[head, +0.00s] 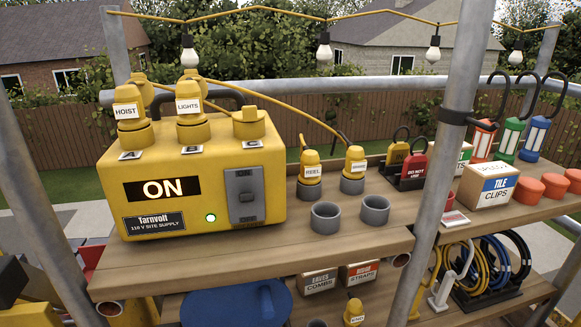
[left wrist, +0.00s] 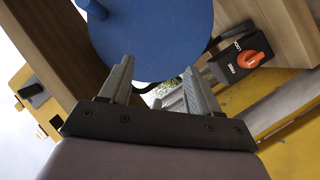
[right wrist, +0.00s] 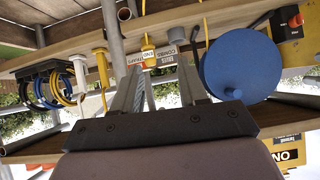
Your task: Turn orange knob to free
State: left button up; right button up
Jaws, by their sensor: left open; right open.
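The orange knob (left wrist: 250,59) sits on a dark plate with small white lettering in the left wrist view, on a yellow body. Its pointer setting is hard to read. The knob also shows at the upper right edge of the right wrist view (right wrist: 296,20). My left gripper (left wrist: 156,75) is open and empty, its fingers apart from the knob, which lies to their right in the picture. My right gripper (right wrist: 160,66) is open and empty below the shelf with labelled boxes. Neither gripper shows in the head view.
A blue disc (left wrist: 150,30) is close in front of my left fingers; the head view shows it under the shelf (head: 240,304). A yellow supply box (head: 200,165) reading ON stands on the wooden shelf. A metal pole (head: 440,150) rises to its right.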

pick_arm(q)
jog(key=s+d+f+m+g+p, duration=0.1)
jog(key=s+f+m+g+p, duration=0.1)
jog(key=s+m+g, duration=0.55)
notch_tip(320, 180, up, 12)
jog(key=s+a+m+t+p, duration=0.1)
jog(key=s+m+t+p, duration=0.1)
jog(key=p, duration=1.2)
jog(key=shift+s+t+y, duration=0.25)
jog(key=shift+t+y, duration=0.15)
jog(key=shift+t, duration=0.05)
pick_arm(e)
notch_tip(320, 180, up, 13)
jog(key=d, duration=0.1)
jog(key=shift+s+d+r, duration=0.15)
jog(key=shift+s+r, duration=0.05)
jog(key=shift+s, duration=0.25)
pick_arm(q)
jog(key=shift+f, duration=0.1)
jog(key=shift+f, duration=0.1)
pick_arm(e)
jog(key=shift+f, duration=0.1)
